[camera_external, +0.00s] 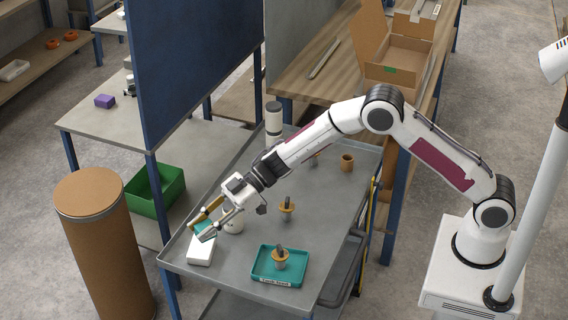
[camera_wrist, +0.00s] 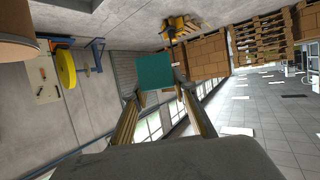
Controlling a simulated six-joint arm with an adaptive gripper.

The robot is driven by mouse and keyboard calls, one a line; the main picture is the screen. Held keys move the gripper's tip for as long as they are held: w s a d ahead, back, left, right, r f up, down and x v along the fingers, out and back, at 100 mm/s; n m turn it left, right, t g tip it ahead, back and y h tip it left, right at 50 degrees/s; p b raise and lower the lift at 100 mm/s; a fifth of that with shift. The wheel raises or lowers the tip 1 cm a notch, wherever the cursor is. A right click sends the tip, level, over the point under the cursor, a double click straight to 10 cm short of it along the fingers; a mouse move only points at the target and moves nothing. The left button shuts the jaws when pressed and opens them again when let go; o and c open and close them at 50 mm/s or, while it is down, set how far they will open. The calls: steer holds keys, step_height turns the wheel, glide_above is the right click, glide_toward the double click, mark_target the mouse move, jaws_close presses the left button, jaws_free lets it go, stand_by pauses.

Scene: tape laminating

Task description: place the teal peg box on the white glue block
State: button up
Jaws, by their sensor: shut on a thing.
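The teal peg box (camera_external: 203,227) is a small teal block between the fingers of my gripper (camera_external: 207,222) at the left side of the grey table. My gripper is shut on it. In the wrist view the teal peg box (camera_wrist: 160,72) shows as a flat teal square at the tips of both fingers. The wrist view does not show the white block.
A teal tray (camera_external: 257,272) with an orange-ringed peg in it stands to the right. Another ringed peg (camera_external: 287,208), a brown cup (camera_external: 347,162) and a white canister (camera_external: 273,120) stand farther back. A raised rim edges the table.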

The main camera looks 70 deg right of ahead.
steer(key=w+m+t+h, duration=0.1)
steer(key=w+m+t, duration=0.1)
steer(key=w, duration=0.1)
steer(key=m+t+h, duration=0.3)
steer(key=m+h, duration=0.2)
glide_above(198, 246)
steer(key=shift+f, duration=1.9)
steer(key=shift+d, duration=0.1)
steer(key=shift+f, duration=3.1)
steer(key=shift+f, duration=0.1)
steer(key=shift+f, duration=1.75)
steer(key=shift+f, duration=0.15)
